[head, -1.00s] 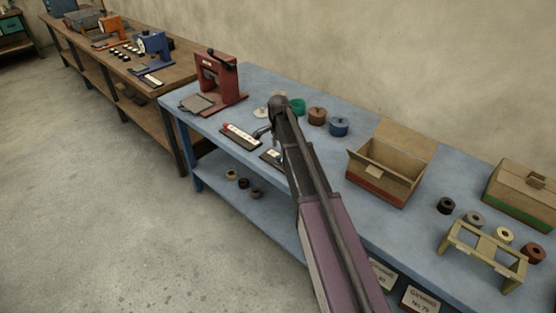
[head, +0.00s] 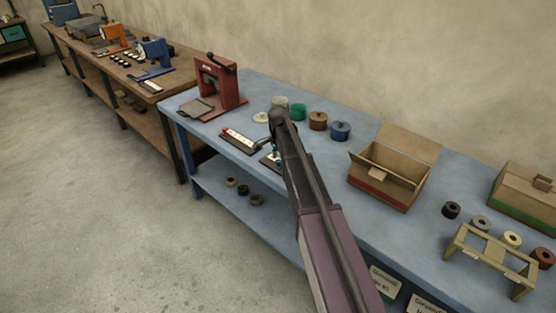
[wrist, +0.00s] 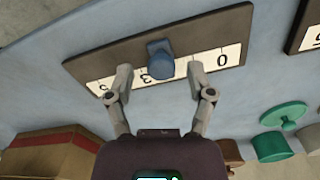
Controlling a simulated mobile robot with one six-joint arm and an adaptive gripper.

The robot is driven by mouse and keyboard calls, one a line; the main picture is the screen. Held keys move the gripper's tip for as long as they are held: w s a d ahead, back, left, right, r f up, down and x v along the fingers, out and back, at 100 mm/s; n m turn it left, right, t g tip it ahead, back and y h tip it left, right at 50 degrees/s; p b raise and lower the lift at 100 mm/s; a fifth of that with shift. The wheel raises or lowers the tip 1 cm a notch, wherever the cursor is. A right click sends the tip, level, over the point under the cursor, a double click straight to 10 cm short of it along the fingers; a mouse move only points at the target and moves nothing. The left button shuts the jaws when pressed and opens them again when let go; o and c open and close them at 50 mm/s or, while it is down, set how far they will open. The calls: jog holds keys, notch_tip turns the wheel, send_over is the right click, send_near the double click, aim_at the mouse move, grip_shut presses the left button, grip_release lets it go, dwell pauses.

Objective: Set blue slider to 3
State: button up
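The blue slider knob (wrist: 160,59) sits on a dark board (wrist: 105,57) with a white number strip, seen upside down in the wrist view. A 0 shows on the strip to the right of the knob, and a digit like a 3 shows partly beside its lower left. The exact setting is hard to read. My gripper (wrist: 158,82) is open, its fingertips apart on the left and right of the knob, with gaps on both sides. In the head view, my arm hides much of this board (head: 267,161), near my gripper (head: 275,150).
A second slider board (head: 238,142) lies to the left on the blue table (head: 330,170). A red press (head: 218,85) stands behind it. Green (head: 298,112), brown (head: 318,121) and blue (head: 340,131) round pots and an open cardboard box (head: 385,185) stand nearby.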

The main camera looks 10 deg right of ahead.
grip_shut()
jog(key=shift+s+d, duration=0.5)
jog(key=shift+s, duration=0.2)
jog(key=shift+s+d, duration=0.45)
jog(key=shift+s, duration=0.2)
jog(key=shift+o, duration=0.8)
grip_release()
jog(key=shift+w+r, duration=0.1)
jog(key=shift+r, duration=0.05)
